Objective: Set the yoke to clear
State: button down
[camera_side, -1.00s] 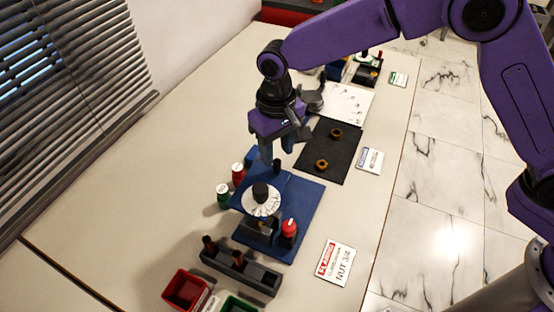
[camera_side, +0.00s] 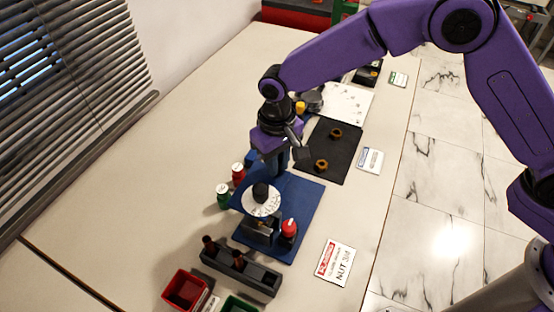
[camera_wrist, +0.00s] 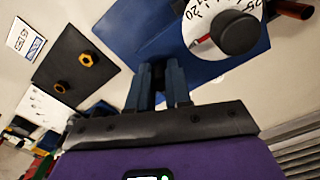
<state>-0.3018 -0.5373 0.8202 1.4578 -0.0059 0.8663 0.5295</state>
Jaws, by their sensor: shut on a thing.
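The gauge rig stands on a blue base plate (camera_side: 305,205); the plate also shows in the wrist view (camera_wrist: 120,25). Its white dial (camera_side: 254,206) carries a black knob (camera_side: 260,190). In the wrist view the numbered dial face (camera_wrist: 193,28), a red pointer and the knob (camera_wrist: 240,34) are at upper right. My gripper (camera_side: 275,168) is down at the rear of the plate, behind the dial, with its fingers closed on a small dark upright piece. The fingers (camera_wrist: 162,78) mostly hide this piece. I cannot tell whether it is the yoke, nor read its setting.
A red-topped part (camera_side: 289,228) stands right of the dial. Red (camera_side: 238,173) and green (camera_side: 223,194) bottles stand left of the plate. A dark rack (camera_side: 237,272) and red bin (camera_side: 185,289) are in front. Brass nuts lie on a black mat (camera_side: 338,155) behind.

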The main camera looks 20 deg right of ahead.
jog(key=w+d, duration=0.7)
jog(key=shift+w+d, duration=0.1)
jog(key=c, duration=1.2)
grip_release()
jog(key=shift+o, duration=0.7)
notch_tip(320, 180, up, 18)
jog(key=shift+f, duration=0.25)
